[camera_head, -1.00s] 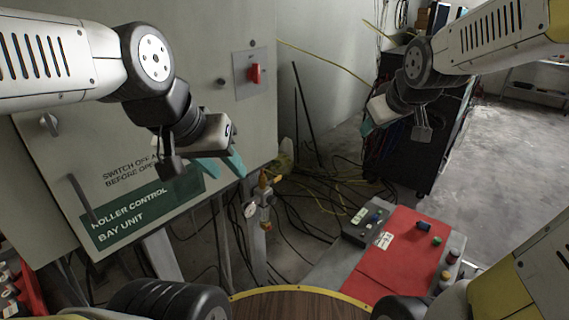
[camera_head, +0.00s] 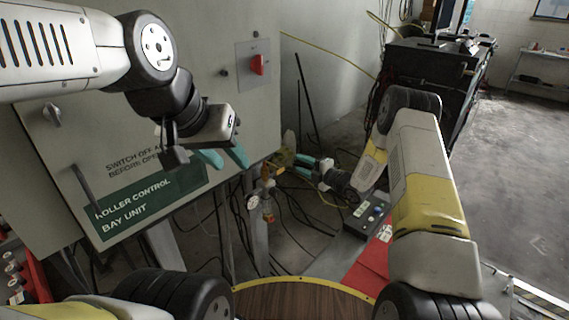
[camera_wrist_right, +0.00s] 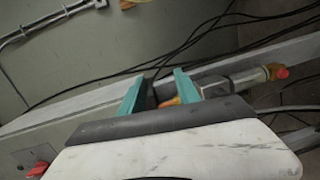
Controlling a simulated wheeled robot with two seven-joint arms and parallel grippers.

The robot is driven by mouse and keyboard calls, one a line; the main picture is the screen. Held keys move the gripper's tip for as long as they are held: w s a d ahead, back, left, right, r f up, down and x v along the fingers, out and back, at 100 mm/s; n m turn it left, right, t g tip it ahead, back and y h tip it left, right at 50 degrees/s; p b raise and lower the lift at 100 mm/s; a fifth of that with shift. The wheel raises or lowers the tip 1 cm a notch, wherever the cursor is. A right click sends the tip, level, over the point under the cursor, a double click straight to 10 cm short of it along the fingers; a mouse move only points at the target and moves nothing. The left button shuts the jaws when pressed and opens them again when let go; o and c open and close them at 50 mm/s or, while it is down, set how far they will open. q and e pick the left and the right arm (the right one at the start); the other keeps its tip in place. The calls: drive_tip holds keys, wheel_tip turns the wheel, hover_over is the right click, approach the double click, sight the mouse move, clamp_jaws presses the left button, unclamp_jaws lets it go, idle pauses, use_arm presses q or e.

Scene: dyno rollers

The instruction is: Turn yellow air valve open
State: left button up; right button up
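The yellow air valve (camera_head: 267,174) sits on an upright post below the control cabinet, with a round gauge (camera_head: 253,202) beside it. My right gripper (camera_head: 290,165) has come in from the right, its teal fingers just to the right of the valve and pointing toward it. In the right wrist view the fingers (camera_wrist_right: 160,92) are apart, with a yellow-orange part (camera_wrist_right: 172,102) showing between them; I cannot tell whether they touch it. A metal fitting with a red tip (camera_wrist_right: 275,72) lies to the right there. My left gripper (camera_head: 223,157) is open and empty before the cabinet.
The grey cabinet (camera_head: 150,120) with a red switch (camera_head: 258,64) fills the left. Loose cables (camera_head: 300,225) hang around the post. A grey control box (camera_head: 366,216) and red surface (camera_head: 368,268) lie at lower right. Open floor (camera_head: 510,180) is at far right.

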drive_tip(key=n+y, duration=0.2)
approach(281, 171)
drive_tip(key=x, duration=0.3)
drive_tip(key=shift+g, duration=0.3)
drive_tip(key=x, duration=0.7)
drive_tip(key=shift+w+a, duration=0.1)
drive_tip(key=shift+w, duration=0.15)
clamp_jaws()
idle(0.4)
